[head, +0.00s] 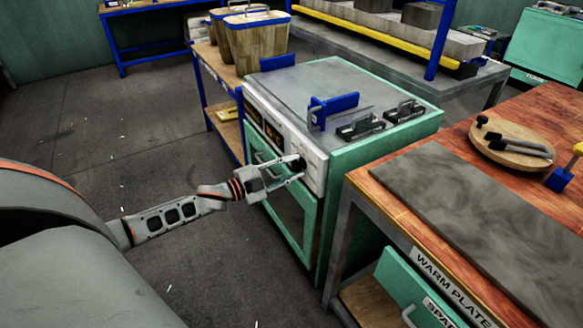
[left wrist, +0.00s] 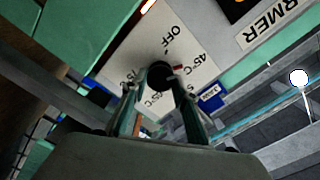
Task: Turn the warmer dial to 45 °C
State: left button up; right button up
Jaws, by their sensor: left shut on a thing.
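The warmer (head: 345,185) is a green cabinet with a metal top and a pale control panel at its front corner. Its black dial (head: 299,162) also shows in the left wrist view (left wrist: 159,73), on a panel with OFF, 45 °C and other partly hidden temperature marks. A small red mark shows at the dial's right side in the wrist view, close to the 45 °C label. My left gripper (head: 295,169) is shut on the dial, one finger on each side. The fingers hide part of the dial and labels. My right gripper is not in view.
A wooden-topped bench (head: 540,130) with a grey plate (head: 470,220) stands right of the warmer. A blue-framed shelf (head: 222,85) with wooden containers stands behind it to the left. Several clamps with handles sit on the warmer's top. The floor at left is clear.

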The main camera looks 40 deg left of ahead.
pick_arm(q)
jog(key=shift+m, duration=0.3)
jog(key=o, duration=1.1)
jog(key=shift+c, duration=0.2)
jog(key=v, duration=1.2)
